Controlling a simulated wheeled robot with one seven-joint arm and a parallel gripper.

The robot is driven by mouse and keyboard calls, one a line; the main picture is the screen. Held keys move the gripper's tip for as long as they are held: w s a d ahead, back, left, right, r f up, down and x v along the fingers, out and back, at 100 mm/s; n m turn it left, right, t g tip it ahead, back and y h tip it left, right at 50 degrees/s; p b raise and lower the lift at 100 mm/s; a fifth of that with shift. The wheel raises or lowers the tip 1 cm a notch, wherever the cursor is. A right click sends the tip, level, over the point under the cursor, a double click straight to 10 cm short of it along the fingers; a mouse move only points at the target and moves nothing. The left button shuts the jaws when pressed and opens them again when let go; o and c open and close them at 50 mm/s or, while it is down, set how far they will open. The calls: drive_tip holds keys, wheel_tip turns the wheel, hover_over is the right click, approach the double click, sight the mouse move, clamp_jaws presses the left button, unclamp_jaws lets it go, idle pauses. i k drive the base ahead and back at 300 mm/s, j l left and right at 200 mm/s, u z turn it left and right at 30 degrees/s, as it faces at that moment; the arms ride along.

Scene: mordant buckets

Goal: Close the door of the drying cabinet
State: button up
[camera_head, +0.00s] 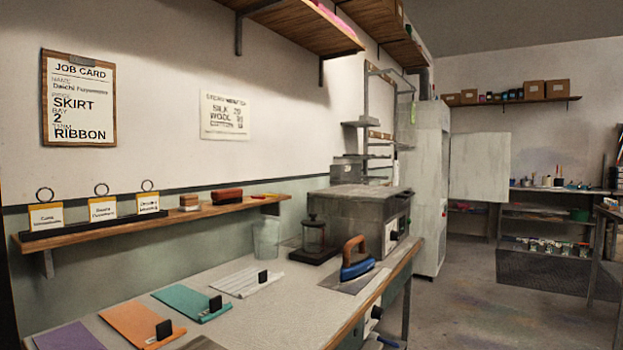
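The drying cabinet (429,190) appears to be the tall pale cabinet standing past the far end of the worktable. Its door (480,167) looks like the flat pale panel sticking out to the right of the cabinet, so the door stands open, swung wide. The inside of the cabinet is not visible from here. My gripper cannot be made out in this view.
A long worktable (290,325) fills the lower left and middle, with a blue iron (358,268), coloured cloths and a grey box-like appliance (362,212). Open floor (480,310) lies to its right. Shelves (545,225) stand at the back right, beyond the door.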

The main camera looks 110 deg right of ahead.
sight(480, 162)
drive_tip(key=z, duration=4.15)
drive_tip(key=i+l+z, duration=0.2)
drive_tip(key=i+z, duration=0.45)
drive_tip(key=i, duration=4.05)
drive_tip(key=i+l, duration=0.1)
drive_tip(key=i, duration=2.6)
drive_tip(key=i+u, duration=0.1)
drive_tip(key=i, duration=1.25)
drive_tip(key=i+l, duration=0.15)
drive_tip(key=i, duration=1.2)
